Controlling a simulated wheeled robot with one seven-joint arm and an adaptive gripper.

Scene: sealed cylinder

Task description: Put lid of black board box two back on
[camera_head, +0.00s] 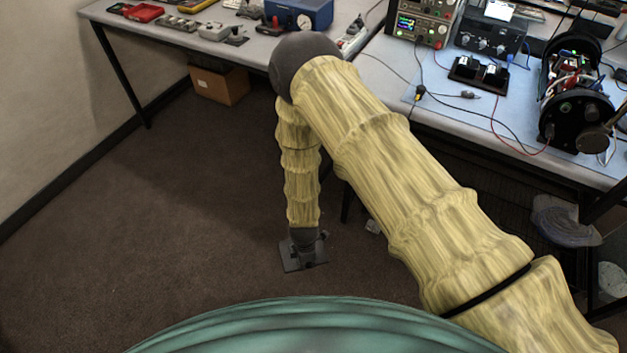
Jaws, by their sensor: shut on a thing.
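My gripper (304,240) hangs at the end of my yellow arm, low in front of the bench and over the brown floor. It is shut on a flat dark square plate (290,257), which looks like the lid. The fingers are small and partly hidden by the wrist and the plate. I cannot tell how high the plate is above the floor. I cannot make out for sure which thing is black board box two.
A grey bench (390,72) spans the back and right, crowded with instruments. A black cylinder apparatus (575,95) stands at right. A blue box (300,12) stands at the back. A cardboard box (218,86) is under the bench. The left floor is clear.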

